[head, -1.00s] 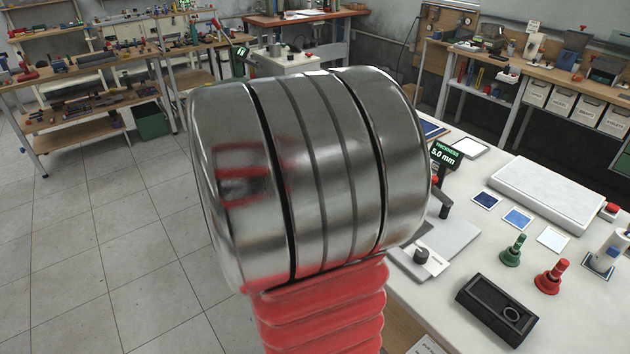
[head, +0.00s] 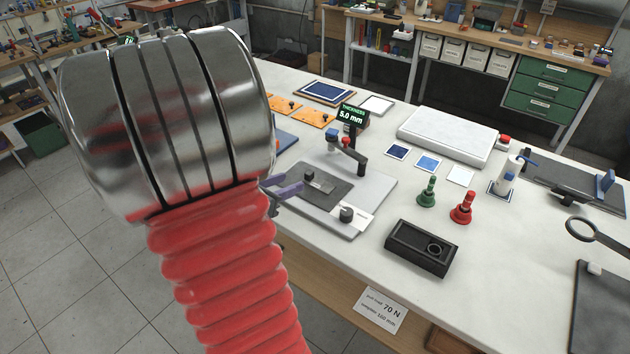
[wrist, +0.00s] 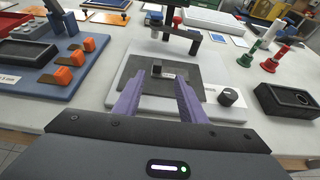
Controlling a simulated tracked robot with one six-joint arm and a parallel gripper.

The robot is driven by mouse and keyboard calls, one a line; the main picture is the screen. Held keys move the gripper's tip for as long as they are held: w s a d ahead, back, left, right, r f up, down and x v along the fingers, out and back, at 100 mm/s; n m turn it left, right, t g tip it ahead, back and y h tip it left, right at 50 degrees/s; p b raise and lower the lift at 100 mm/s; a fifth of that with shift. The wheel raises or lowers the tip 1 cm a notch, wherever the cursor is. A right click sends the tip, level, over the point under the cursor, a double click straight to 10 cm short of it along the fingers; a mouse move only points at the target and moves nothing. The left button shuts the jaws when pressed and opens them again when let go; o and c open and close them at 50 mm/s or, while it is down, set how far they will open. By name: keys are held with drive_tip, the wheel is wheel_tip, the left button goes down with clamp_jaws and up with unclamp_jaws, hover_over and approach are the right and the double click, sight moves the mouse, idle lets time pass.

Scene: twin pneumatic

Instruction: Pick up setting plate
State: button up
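A dark grey plate with a small black block on top, which looks like the setting plate (head: 328,193), lies flat on a pale base (head: 372,197) of the thickness station. It also shows in the wrist view (wrist: 188,72), ahead of my gripper. My gripper (wrist: 158,86) is open and empty, with its two purple fingers spread either side of the line to the block (wrist: 157,70). In the head view the purple fingers (head: 284,190) show at the plate's left edge, partly hidden by my arm. I cannot tell the height of the fingertips over the plate.
A black knob (head: 346,214) stands on the base's front corner, and a lever arm (head: 347,152) rises behind the plate. A display (head: 351,116) reads 5.0 mm. A green stamp (head: 428,191), a red stamp (head: 462,208) and a black box (head: 420,248) stand right. Orange blocks (wrist: 70,60) stand left.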

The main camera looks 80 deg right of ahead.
sight(307, 174)
drive_tip(key=shift+x, duration=1.95)
drive_tip(key=shift+d, duration=0.1)
drive_tip(key=shift+x, duration=2.5)
drive_tip(key=shift+w, duration=0.15)
drive_tip(key=shift+c, duration=0.4)
clamp_jaws()
